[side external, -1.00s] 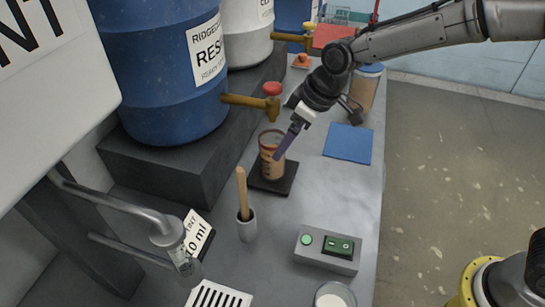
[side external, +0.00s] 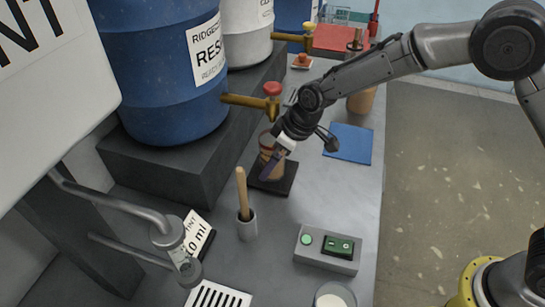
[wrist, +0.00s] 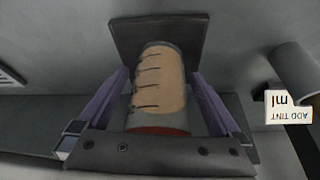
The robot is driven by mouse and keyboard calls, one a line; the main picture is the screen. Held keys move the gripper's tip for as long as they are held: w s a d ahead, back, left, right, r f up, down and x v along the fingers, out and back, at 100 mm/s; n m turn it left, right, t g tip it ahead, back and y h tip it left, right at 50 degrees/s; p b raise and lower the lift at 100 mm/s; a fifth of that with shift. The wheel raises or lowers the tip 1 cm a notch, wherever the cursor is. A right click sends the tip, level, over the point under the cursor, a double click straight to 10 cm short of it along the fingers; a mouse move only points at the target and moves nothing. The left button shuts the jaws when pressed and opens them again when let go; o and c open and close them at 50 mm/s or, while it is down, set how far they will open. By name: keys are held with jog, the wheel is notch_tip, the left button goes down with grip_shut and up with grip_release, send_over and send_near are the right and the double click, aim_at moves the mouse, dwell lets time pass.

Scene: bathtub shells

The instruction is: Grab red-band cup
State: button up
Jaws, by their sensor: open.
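The cup (side external: 267,156) stands upright on a dark square pad (side external: 285,187) below the blue drum's tap. In the wrist view the cup (wrist: 158,85) is tan with dark graduation marks, and a red strip shows at its end nearest my gripper. In the wrist view my gripper (wrist: 160,82) is open, with one finger on each side of the cup. Narrow gaps seem to show beside it. My wrist hides part of the cup's upper right side.
A brass tap with a red knob (side external: 272,89) juts out close above my gripper. A pestle in a grey holder (side external: 246,224) and a green-button switch box (side external: 327,249) stand nearer. Another tan container (side external: 362,102) stands behind my arm. A blue mat (side external: 348,143) lies right.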

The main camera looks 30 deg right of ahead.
jog(key=shift+r, duration=0.1)
grip_shut()
dwell(0.3)
